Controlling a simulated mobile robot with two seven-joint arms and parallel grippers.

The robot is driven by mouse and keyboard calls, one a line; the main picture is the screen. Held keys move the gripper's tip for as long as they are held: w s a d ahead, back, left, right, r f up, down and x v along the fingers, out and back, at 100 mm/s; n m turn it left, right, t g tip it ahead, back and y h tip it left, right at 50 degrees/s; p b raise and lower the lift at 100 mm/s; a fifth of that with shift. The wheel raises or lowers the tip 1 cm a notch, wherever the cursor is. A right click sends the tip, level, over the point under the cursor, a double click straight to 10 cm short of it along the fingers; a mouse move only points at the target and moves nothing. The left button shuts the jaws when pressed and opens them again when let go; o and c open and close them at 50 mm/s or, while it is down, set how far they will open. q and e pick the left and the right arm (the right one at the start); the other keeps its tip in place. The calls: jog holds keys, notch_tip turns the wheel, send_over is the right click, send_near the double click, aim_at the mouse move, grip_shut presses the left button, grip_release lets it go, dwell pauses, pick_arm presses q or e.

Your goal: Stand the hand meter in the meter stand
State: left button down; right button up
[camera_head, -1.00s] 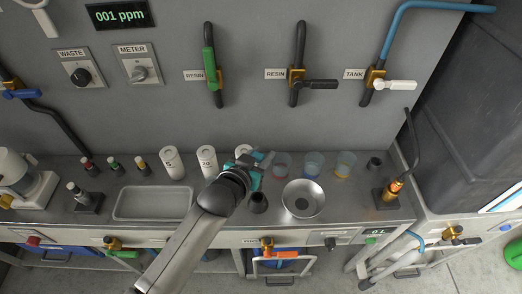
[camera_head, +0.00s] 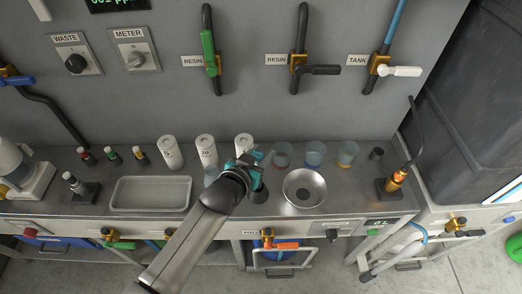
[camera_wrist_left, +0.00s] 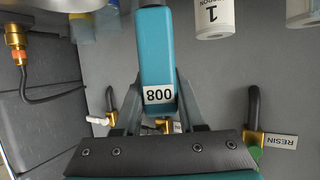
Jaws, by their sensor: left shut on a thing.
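The hand meter is a teal block (camera_wrist_left: 156,50) with a white label reading 008 or 800. My left gripper (camera_head: 246,168) is shut on it, above the counter, left of the metal bowl. In the left wrist view the meter stands out between the two dark fingers (camera_wrist_left: 150,108). In the head view only a small teal part of it shows, with a grey tip. A small dark holder (camera_head: 259,193), perhaps the meter stand, sits just below the gripper and is partly covered by it. I cannot tell whether the meter touches it. My right gripper is not in view.
The metal bowl (camera_head: 304,188) is close on the right. Several cups, such as the blue one (camera_head: 315,153), stand behind. White bottles (camera_head: 206,151) stand behind left. A grey tray (camera_head: 150,194) is further left. A black-based holder (camera_head: 84,191) is beyond it.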

pick_arm(q)
jog(key=shift+f+b, duration=1.05)
jog(key=shift+f, duration=0.85)
jog(key=shift+c, duration=2.1)
grip_release()
jog(key=shift+s, duration=0.1)
jog(key=p+v, duration=0.3)
jog(key=v, duration=1.2)
